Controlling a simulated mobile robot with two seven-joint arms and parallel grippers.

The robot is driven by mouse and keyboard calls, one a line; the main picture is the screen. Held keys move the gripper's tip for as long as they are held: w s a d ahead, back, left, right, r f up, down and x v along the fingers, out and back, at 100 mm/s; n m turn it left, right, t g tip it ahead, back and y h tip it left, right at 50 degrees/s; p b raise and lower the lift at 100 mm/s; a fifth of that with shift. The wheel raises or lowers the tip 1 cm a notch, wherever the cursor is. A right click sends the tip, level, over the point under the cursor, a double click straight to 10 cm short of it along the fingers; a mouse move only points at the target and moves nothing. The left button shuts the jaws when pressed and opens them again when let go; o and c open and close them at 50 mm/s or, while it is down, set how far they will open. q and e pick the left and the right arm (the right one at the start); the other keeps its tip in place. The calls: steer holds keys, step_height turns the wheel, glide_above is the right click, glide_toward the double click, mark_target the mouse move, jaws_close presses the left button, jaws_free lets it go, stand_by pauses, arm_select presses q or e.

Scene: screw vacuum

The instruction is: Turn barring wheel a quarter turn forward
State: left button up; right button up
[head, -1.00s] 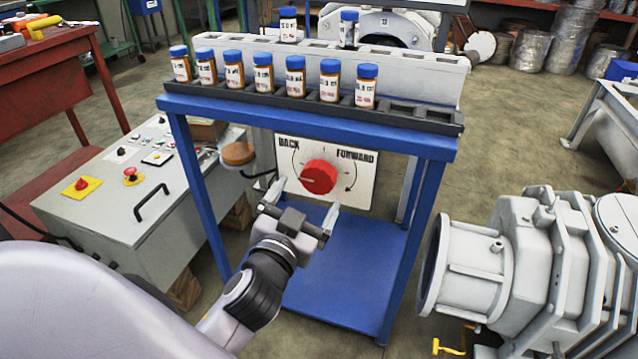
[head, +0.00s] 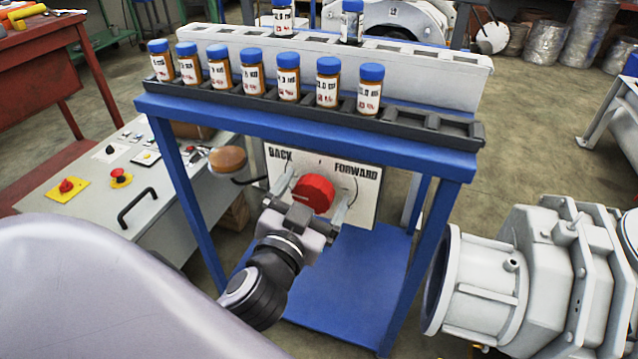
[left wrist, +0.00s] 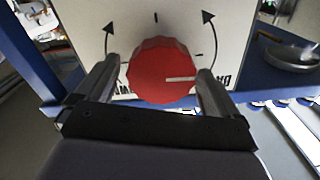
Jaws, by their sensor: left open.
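The barring wheel is a red knob (head: 313,192) on a white panel (head: 362,206) marked BACK on the left and FORWARD on the right, with curved arrows. In the left wrist view the red knob (left wrist: 162,72) shows a pale pointer line toward the right finger. My left gripper (head: 310,200) is open, with one finger on either side of the knob. The left wrist view shows my left gripper's fingers (left wrist: 158,82) flanking the knob; whether they touch it I cannot tell. My right gripper is not in view.
A blue frame (head: 300,125) stands around the panel, its top shelf holding a black rack of several blue-capped bottles (head: 288,78). A grey control box (head: 105,190) is at left. A large grey machine (head: 530,270) stands at right.

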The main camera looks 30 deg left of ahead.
arm_select(q)
steer(key=shift+w, duration=0.15)
steer(key=c, duration=1)
steer(key=shift+o, duration=0.2)
